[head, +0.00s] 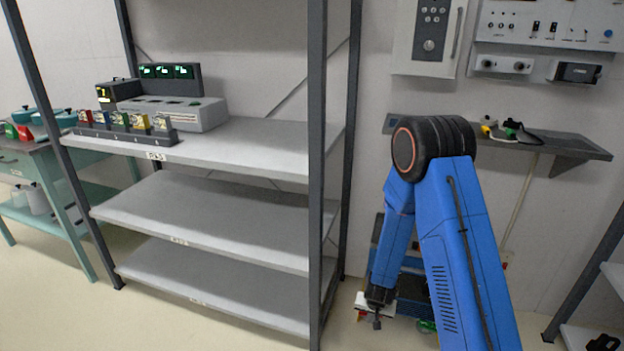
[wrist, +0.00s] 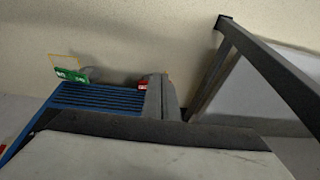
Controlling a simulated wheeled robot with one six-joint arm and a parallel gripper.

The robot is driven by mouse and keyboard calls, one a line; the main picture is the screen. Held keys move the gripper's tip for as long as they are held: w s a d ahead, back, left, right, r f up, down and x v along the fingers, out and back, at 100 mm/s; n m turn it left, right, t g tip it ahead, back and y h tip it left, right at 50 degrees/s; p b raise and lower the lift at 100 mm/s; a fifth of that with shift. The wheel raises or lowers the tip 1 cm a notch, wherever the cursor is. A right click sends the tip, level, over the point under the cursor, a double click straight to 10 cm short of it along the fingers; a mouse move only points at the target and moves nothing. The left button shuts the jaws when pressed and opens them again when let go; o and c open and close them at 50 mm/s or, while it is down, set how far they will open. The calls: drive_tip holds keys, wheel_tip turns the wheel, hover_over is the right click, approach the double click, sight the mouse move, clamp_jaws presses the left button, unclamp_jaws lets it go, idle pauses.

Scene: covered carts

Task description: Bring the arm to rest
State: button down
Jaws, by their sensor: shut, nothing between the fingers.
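My blue arm (head: 455,240) is folded at its dark round elbow in the head view, and its forearm points down. My gripper (head: 377,322) hangs low, to the right of the grey rack's front post. In the wrist view its fingers (wrist: 161,97) are together with nothing between them. It looks apart from the things around it.
The grey rack (head: 215,215) at left holds a grey device (head: 180,112) and a row of coloured blocks (head: 125,124) on its top board. A wall shelf (head: 560,145) is behind the elbow. A blue slatted thing (wrist: 100,97) is near the gripper.

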drive_tip(key=s+r+n+y, duration=0.1)
drive_tip(key=s+r, duration=0.3)
drive_tip(key=r, duration=1.1)
drive_tip(key=s+r+n+y, duration=0.1)
drive_tip(key=s+r, duration=0.3)
drive_tip(key=r, duration=1.1)
drive_tip(key=s+d+r, duration=0.2)
drive_tip(key=s+r, duration=0.3)
drive_tip(key=s, duration=0.3)
drive_tip(key=s+d+r+n+t+h, duration=0.1)
drive_tip(key=s+d+r, duration=0.2)
drive_tip(key=s, duration=0.6)
drive_tip(key=s+d+r, duration=0.2)
drive_tip(key=s+r, duration=0.6)
drive_tip(key=shift+s+d, duration=0.35)
